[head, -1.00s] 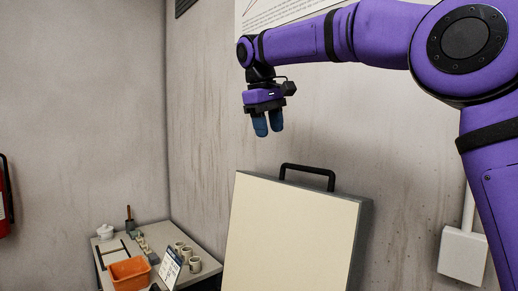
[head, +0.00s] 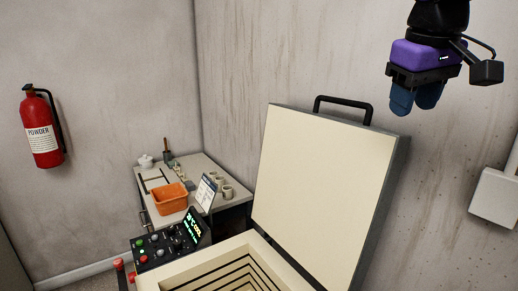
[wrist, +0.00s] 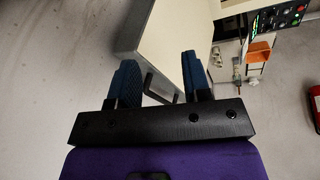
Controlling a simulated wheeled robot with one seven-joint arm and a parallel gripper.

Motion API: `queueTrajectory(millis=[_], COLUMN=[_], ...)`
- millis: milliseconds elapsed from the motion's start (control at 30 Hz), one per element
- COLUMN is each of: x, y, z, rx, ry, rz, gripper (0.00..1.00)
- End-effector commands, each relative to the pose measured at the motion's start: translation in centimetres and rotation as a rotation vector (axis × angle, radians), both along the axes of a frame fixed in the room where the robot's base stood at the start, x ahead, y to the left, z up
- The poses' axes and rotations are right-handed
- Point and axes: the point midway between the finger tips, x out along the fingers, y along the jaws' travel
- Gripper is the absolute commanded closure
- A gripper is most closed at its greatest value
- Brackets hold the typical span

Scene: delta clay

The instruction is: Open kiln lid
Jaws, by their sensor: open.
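The kiln lid (head: 322,180) is a cream panel with a grey edge, raised and leaning back with its inner face showing. Its black handle (head: 343,106) is at the top edge. The kiln body (head: 255,245) stands below with its stepped, lined opening uncovered. My gripper (head: 414,101) has blue fingers and is open and empty, to the right of the handle and apart from it in the head view. In the wrist view, the handle (wrist: 160,90) shows between and beyond the fingers, with the lid (wrist: 163,35) behind.
A control panel (head: 168,243) with a lit display stands left of the kiln opening. A side table (head: 212,172) holds an orange bin (head: 171,198), several cups and a small sign (head: 206,193). A red fire extinguisher (head: 41,128) hangs on the left wall. A wall box (head: 495,197) is at right.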

Motion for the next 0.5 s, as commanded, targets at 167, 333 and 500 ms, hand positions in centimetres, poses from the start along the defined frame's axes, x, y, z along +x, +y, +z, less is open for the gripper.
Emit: queueTrajectory(millis=[167,333,500], x=[-5.3,-9.6,-12.2], y=[-2.6,-4.4,-5.2], z=[-4.0,-8.1,-11.1], rx=[0.069,0.134,0.182], ry=[-0.057,-0.109,-0.143], rz=[-0.085,-0.157,-0.207], gripper=[0.56,0.56,0.56])
